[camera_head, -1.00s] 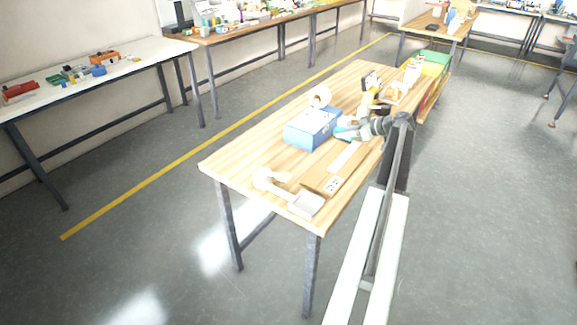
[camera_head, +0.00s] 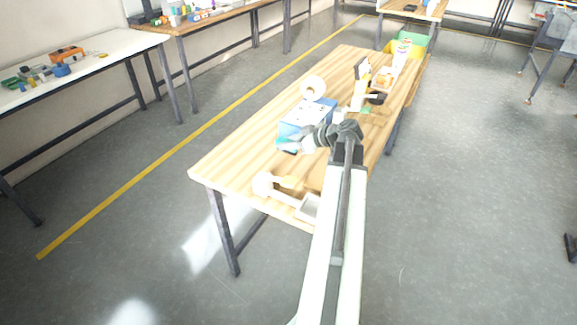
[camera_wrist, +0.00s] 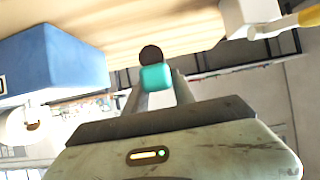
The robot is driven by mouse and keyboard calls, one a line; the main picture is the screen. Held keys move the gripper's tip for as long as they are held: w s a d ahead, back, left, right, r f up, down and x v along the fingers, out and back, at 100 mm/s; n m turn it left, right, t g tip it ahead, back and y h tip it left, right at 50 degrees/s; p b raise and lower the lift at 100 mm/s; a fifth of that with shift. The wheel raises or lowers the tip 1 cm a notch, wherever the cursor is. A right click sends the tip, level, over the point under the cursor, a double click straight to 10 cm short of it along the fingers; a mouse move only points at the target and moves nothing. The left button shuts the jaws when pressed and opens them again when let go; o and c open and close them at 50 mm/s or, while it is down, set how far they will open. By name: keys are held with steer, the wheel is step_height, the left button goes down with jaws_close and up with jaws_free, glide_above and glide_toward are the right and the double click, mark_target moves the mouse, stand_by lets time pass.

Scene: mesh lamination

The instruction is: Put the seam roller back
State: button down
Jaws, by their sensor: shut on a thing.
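My gripper (camera_head: 296,145) is shut on a teal piece (camera_head: 284,145), which I take to be the seam roller. In the wrist view the teal piece (camera_wrist: 155,78) sits between the fingertips of my gripper (camera_wrist: 156,95), with a dark round part (camera_wrist: 151,55) beyond it. My gripper is above the wooden table (camera_head: 235,153), at the near side of a blue box (camera_head: 293,128). The blue box also fills the left of the wrist view (camera_wrist: 60,62). I cannot tell whether the held piece touches anything.
A white roll (camera_head: 313,87) stands behind the box. Bottles and small items (camera_head: 380,80) crowd the far end. The table's left part is clear.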

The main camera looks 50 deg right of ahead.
steer(key=shift+s+f+b, duration=0.1)
steer(key=shift+f+b, duration=2.7)
steer(key=shift+f, duration=0.95)
steer(key=c, duration=1.1)
jaws_free()
steer(key=shift+d+r, duration=0.1)
steer(key=shift+o, duration=0.2)
steer(key=shift+r, duration=0.2)
steer(key=p+v, duration=0.6)
steer(key=v, duration=0.5)
steer(key=shift+s+r, duration=0.1)
steer(key=shift+r, duration=0.05)
steer(key=shift+s+d, duration=0.1)
steer(key=shift+s, duration=0.25)
